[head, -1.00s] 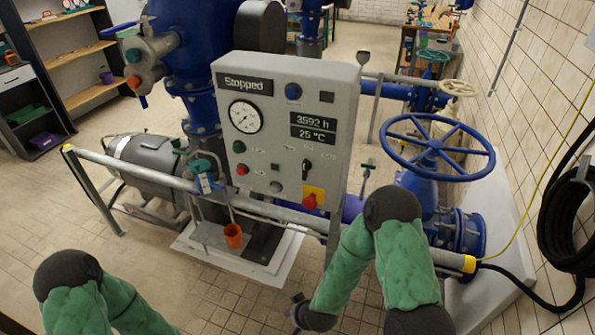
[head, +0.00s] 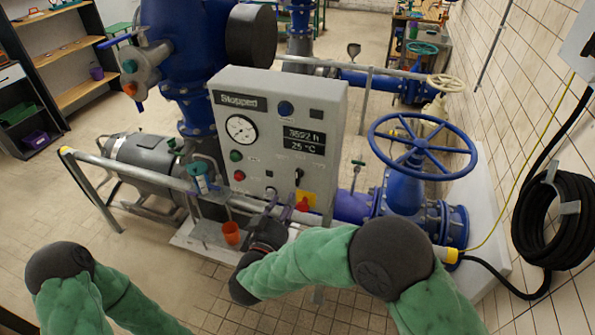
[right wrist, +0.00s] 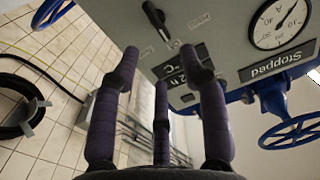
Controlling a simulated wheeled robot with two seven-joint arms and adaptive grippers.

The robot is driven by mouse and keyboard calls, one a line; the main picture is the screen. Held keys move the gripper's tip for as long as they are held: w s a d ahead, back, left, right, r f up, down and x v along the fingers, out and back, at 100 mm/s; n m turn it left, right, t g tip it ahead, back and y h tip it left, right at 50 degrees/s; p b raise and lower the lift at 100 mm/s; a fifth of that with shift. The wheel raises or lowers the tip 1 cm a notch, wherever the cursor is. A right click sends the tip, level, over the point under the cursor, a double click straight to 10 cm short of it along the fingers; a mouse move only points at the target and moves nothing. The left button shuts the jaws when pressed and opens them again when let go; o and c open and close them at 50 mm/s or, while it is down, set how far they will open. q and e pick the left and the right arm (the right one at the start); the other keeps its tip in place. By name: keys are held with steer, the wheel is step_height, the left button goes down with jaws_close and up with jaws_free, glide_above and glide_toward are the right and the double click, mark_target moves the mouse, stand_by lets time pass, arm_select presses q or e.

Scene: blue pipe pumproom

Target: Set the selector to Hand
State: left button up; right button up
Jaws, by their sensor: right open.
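The grey control panel (head: 265,160) carries a dark selector handle (head: 299,177) right of centre, above a red button on a yellow plate (head: 304,203). The selector handle also shows at the top of the right wrist view (right wrist: 156,20), pointing slantwise there; its position labels are too small to read. My right gripper (head: 270,207) is in front of the panel's lower part, left of and below the selector. In the right wrist view its fingers (right wrist: 160,62) are spread, empty and apart from the handle. My left arm shows at lower left, its gripper out of view.
The panel also has a gauge (head: 241,129), a display (head: 304,140), and green and red buttons. A blue handwheel (head: 423,146) stands right of the panel. A black hose coil (head: 553,220) hangs on the wall.

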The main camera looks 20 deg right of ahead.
mark_target(298, 176)
steer(key=x, duration=0.7)
steer(key=r+x, duration=0.1)
steer(key=x, duration=0.2)
steer(key=shift+w+d, duration=0.1)
steer(key=shift+d, duration=0.25)
